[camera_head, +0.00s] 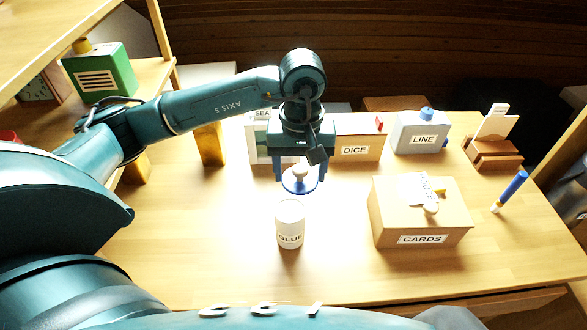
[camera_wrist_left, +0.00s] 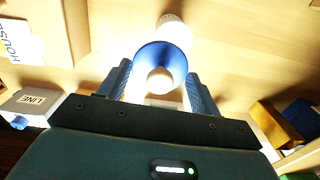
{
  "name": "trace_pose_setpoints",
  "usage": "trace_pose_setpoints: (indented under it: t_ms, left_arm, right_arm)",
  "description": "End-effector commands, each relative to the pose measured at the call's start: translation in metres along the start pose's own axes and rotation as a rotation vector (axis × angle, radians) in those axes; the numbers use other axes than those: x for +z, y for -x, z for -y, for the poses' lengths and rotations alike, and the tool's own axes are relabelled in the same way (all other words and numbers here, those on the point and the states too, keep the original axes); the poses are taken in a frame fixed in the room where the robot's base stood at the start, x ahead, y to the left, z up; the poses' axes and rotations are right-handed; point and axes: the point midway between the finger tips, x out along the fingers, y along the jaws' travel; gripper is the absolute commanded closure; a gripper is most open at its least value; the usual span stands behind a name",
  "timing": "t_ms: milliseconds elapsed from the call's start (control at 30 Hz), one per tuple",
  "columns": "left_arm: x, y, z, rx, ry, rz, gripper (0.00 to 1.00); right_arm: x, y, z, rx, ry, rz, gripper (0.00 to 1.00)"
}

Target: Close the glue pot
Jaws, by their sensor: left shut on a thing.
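The glue pot (camera_head: 290,226), a white cylinder labelled GLUE, stands upright on the table in front of my left gripper. A blue round lid (camera_head: 299,187) with a pale knob is held by my left gripper (camera_head: 299,174), which is shut on it. The lid is behind the pot in the head view and appears apart from it. In the left wrist view the lid (camera_wrist_left: 163,54) sits between the fingers, with the white pot (camera_wrist_left: 175,27) partly hidden beyond it. My right gripper is not in view.
A box labelled CARDS (camera_head: 419,218) stands right of the pot, with a blue marker (camera_head: 513,188) farther right. Boxes labelled DICE (camera_head: 357,146) and LINE (camera_head: 420,136) stand behind. The table left of the pot and the front strip are clear.

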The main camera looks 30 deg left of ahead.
Motion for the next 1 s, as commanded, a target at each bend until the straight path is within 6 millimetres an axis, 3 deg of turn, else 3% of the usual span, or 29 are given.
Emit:
trace_pose_setpoints:
  t_ms: [100, 300, 1000]
  left_arm:
    - [0.017, 0.004, 0.004, -0.001, -0.269, -0.003, 0.58]
    - [0.031, 0.005, 0.008, 0.001, -0.482, -0.001, 0.58]
    - [0.032, 0.005, 0.008, 0.001, -0.497, -0.001, 0.58]
  right_arm:
    - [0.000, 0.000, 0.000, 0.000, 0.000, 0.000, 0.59]
    - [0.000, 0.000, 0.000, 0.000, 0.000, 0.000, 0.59]
    - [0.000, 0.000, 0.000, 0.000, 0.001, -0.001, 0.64]
